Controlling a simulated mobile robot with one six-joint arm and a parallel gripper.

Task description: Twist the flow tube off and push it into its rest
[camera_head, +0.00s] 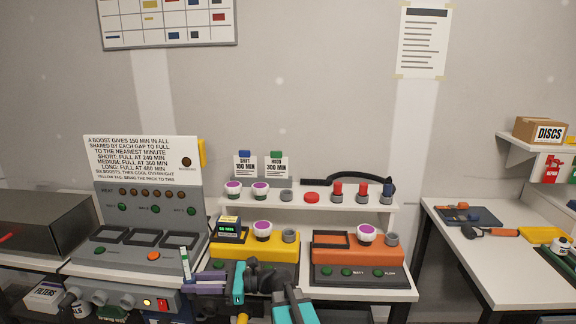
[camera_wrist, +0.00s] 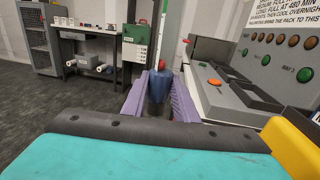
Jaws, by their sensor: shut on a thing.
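My gripper (camera_head: 203,281) has purple fingers and is in front of the grey console at the lower middle. A slim upright white-and-green tube (camera_head: 185,262), which looks like the flow tube, stands at the fingertips. In the wrist view the purple fingers of my gripper (camera_wrist: 160,100) are closed around a dark blue, rounded body (camera_wrist: 160,84) with a red spot at its top. The white-and-green strip rises just behind it. I cannot tell whether its lower end is seated or free. I cannot make out the tube's rest.
The grey console (camera_head: 150,217) with three bays stands left of the gripper. A yellow unit (camera_head: 258,248) and an orange unit (camera_head: 358,262) stand to the right, below a shelf (camera_head: 305,198) with cups and caps.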

